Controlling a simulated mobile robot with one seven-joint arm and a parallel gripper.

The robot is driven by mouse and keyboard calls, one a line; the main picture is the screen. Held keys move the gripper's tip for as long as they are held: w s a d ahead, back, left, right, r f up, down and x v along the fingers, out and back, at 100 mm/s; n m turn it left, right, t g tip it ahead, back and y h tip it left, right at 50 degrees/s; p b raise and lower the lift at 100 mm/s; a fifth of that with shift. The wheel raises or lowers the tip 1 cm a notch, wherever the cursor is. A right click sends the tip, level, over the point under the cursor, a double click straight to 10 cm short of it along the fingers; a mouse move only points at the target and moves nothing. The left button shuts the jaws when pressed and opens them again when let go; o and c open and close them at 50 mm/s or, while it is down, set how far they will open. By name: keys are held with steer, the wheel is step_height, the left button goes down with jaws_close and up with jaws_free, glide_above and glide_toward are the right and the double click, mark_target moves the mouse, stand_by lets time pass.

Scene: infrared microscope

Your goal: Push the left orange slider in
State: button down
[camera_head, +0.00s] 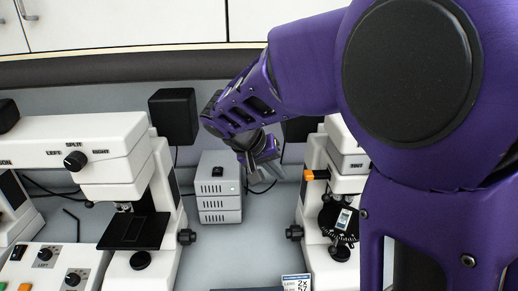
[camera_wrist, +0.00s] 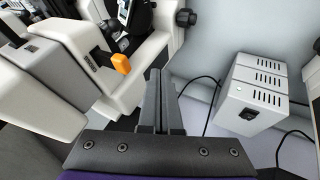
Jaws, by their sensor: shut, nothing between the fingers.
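The orange slider (camera_head: 309,175) sticks out from the left side of the right-hand white microscope (camera_head: 318,215) in the head view. In the wrist view the orange slider (camera_wrist: 121,63) stands out from the microscope's white body, up and left of my fingers. My gripper (camera_head: 264,178) is shut and empty, to the left of the slider and apart from it. Its two fingers lie together in the wrist view (camera_wrist: 160,82). How far the slider sticks out is hard to judge. Part of that microscope is hidden behind my arm.
A grey vented box (camera_head: 219,190) stands on the bench left of my gripper. Another white microscope (camera_head: 115,165) stands at left, with a control box (camera_head: 55,266) in front. Black speaker-like boxes (camera_head: 174,116) are behind.

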mark_target(313, 174)
steer(key=shift+d, duration=2.05)
steer(key=shift+d, duration=0.1)
steer(key=shift+d+b, duration=0.35)
steer(key=shift+d, duration=1.45)
